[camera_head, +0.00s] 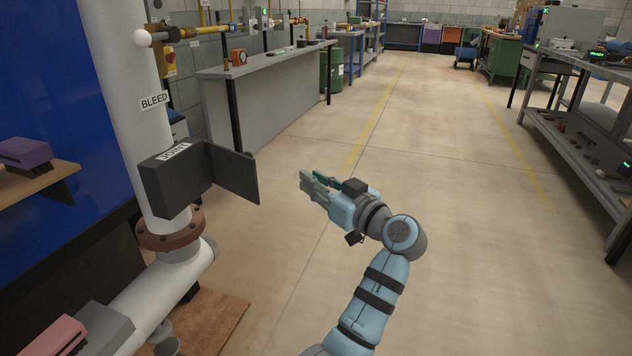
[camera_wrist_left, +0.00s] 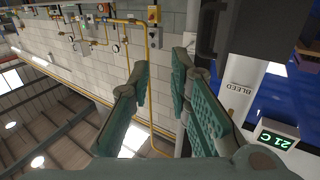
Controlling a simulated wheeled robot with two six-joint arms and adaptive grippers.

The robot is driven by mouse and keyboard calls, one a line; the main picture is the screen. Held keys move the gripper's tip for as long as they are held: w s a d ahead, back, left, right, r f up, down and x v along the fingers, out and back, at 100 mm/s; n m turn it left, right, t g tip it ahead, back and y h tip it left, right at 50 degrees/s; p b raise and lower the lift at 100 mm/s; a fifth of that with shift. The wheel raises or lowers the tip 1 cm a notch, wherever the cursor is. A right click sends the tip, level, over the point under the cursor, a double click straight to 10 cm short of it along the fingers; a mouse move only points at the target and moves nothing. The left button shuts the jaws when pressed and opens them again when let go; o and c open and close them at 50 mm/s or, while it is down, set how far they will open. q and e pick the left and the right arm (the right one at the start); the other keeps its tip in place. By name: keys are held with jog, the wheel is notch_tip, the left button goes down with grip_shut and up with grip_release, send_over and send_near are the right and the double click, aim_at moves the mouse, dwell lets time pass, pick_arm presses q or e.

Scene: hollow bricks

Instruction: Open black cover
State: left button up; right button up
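A black box (camera_head: 172,187) with a white label is fixed to the upright white pipe (camera_head: 131,100), below a BLEED label. A black cover (camera_head: 233,173) stands swung out from the box's right side, pointing right. My left gripper (camera_head: 318,184) is to the right of the cover, apart from it, with a clear gap. In the left wrist view its two green finger pads (camera_wrist_left: 160,75) are spread with nothing between them. That view is upside down and shows a lit 21 C display (camera_wrist_left: 277,139) and the BLEED label (camera_wrist_left: 236,87) at right. My right gripper is out of view.
A rusty flange (camera_head: 170,230) and a lower pipe (camera_head: 160,290) are below the box. A shelf with a purple block (camera_head: 24,153) is at left. A grey bench (camera_head: 262,95) stands behind. The floor (camera_head: 440,200) to the right is free.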

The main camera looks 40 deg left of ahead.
pick_arm(q)
jog(key=shift+r, duration=0.1)
notch_tip(320, 180, up, 10)
